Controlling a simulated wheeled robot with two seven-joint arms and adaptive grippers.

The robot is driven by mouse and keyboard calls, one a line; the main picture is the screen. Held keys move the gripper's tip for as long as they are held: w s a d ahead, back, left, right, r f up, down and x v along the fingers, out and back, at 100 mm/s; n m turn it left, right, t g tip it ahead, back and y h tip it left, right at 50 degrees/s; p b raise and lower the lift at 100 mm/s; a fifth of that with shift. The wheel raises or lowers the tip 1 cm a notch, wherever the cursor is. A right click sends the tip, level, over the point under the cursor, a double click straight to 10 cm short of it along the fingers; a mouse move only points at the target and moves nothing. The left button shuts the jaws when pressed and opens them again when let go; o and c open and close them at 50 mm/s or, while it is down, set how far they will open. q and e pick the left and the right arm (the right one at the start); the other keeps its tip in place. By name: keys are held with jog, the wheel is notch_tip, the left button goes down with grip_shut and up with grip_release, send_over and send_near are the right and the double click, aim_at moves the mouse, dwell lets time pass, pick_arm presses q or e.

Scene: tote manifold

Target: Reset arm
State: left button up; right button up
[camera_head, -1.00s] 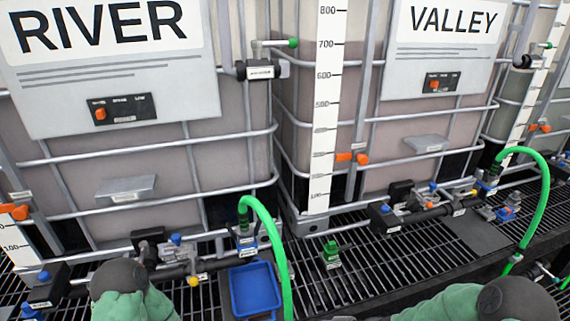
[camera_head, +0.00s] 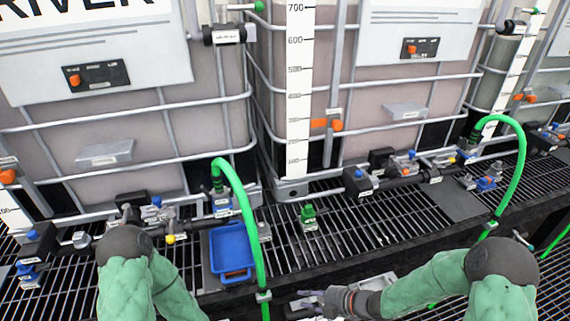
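My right arm comes in from the lower right in green sleeving. Its grey gripper (camera_head: 306,300) points left near the bottom edge, just right of the green hose's lower end. Its fingers are small and dim, so I cannot tell whether they are apart or closed, and I see nothing clearly held. My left arm (camera_head: 128,280) shows at the lower left with a dark joint on top. Its gripper is out of view.
A green fitting (camera_head: 308,217) stands on the grating. Another hose (camera_head: 519,165) arches at right.

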jog(key=s+d+f+m+g+h, duration=0.2)
jog(key=s+f+m+g+h, duration=0.2)
jog(key=s+f+m, duration=1.1)
jog(key=s+m+h, duration=0.1)
jog(key=m+h, duration=0.1)
jog(key=m, duration=0.4)
jog(key=shift+f+m+g+h, duration=0.2)
jog(key=shift+m+g+h, duration=0.1)
jog(key=shift+m+g, duration=0.1)
jog(key=shift+d, duration=0.1)
